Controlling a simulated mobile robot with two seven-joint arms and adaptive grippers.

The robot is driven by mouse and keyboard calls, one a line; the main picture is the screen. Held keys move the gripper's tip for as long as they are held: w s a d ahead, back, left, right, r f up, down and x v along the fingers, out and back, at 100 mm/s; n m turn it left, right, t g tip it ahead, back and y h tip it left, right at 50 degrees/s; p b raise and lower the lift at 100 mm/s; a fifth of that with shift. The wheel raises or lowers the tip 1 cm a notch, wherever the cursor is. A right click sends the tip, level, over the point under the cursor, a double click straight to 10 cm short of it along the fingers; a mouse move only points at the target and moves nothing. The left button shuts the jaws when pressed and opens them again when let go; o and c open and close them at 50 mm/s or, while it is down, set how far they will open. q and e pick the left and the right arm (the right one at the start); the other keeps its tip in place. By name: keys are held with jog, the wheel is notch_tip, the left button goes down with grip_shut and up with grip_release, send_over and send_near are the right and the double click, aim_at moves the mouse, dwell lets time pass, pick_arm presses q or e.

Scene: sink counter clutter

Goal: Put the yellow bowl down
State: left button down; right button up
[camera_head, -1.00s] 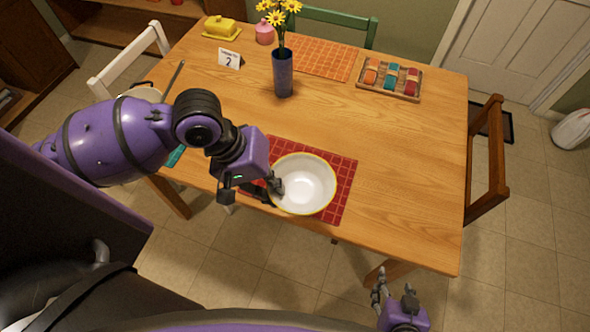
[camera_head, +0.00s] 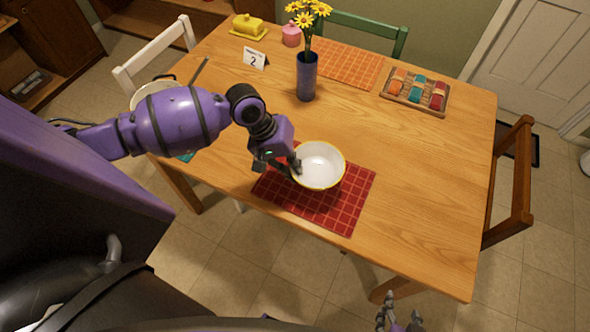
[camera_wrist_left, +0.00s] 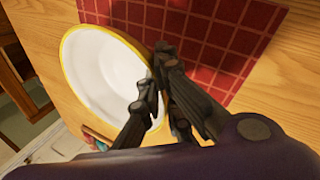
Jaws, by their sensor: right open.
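The bowl (camera_head: 320,163) is white inside with a yellow rim. In the head view it appears over the far edge of the red checked placemat (camera_head: 335,208). My left gripper (camera_head: 292,166) is at the bowl's left rim. In the left wrist view its fingers (camera_wrist_left: 155,85) pinch the rim of the bowl (camera_wrist_left: 92,70), one inside and one outside. Whether the bowl's base touches the table is hidden. My right gripper (camera_head: 387,312) is open and empty at the bottom edge, away from the table, and partly cut off.
A blue vase (camera_head: 307,78) with yellow flowers stands behind the bowl. A number card (camera_head: 254,59), yellow butter dish (camera_head: 248,25), pink jar (camera_head: 291,36), orange placemat (camera_head: 343,62) and tray of rolled cloths (camera_head: 413,103) lie farther back. The wooden table's right side is clear.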

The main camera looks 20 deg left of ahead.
pick_arm(q)
jog(key=shift+w+f, duration=0.15)
jog(key=shift+f, duration=1.35)
jog(key=shift+f, duration=0.2)
jog(key=c, duration=2)
grip_release()
jog(key=shift+r, duration=0.25)
jog(key=v, duration=1.1)
jog(key=shift+s+a+r, duration=0.2)
jog(key=shift+r, duration=0.15)
